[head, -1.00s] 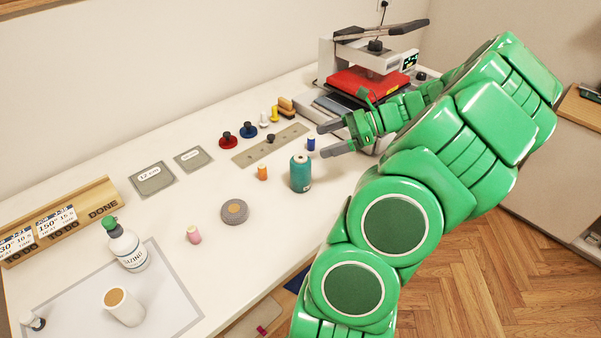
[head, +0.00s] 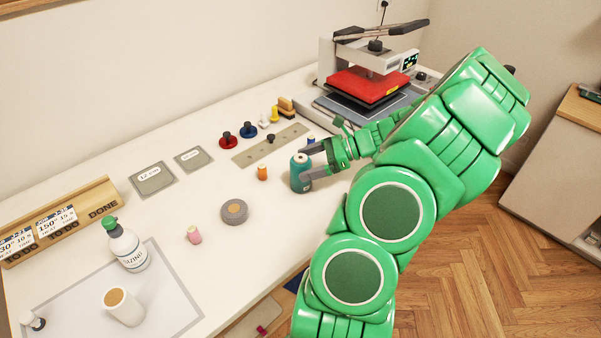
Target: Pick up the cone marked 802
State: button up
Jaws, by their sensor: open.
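A teal thread cone (head: 299,178) stands upright on the white table, right of the small orange spool. It carries a pale label, but I cannot read a number on it. My gripper (head: 308,162) reaches in from the right with its fingers open at the cone's upper part. One finger is at the far side near the top, and the other crosses in front of the cone's right side. I cannot tell whether either finger touches it. The cone's right side is partly hidden by the gripper.
An orange spool (head: 262,172) and a grey round tape roll (head: 235,211) stand left of the cone. A blue spool (head: 311,141) is partly hidden behind my gripper. A metal strip (head: 262,150) and a red heat press (head: 366,85) lie farther back. Bare table lies in front.

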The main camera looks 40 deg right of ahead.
jog(key=shift+x, duration=1.25)
jog(key=c, duration=1.2)
jog(key=shift+r, duration=0.1)
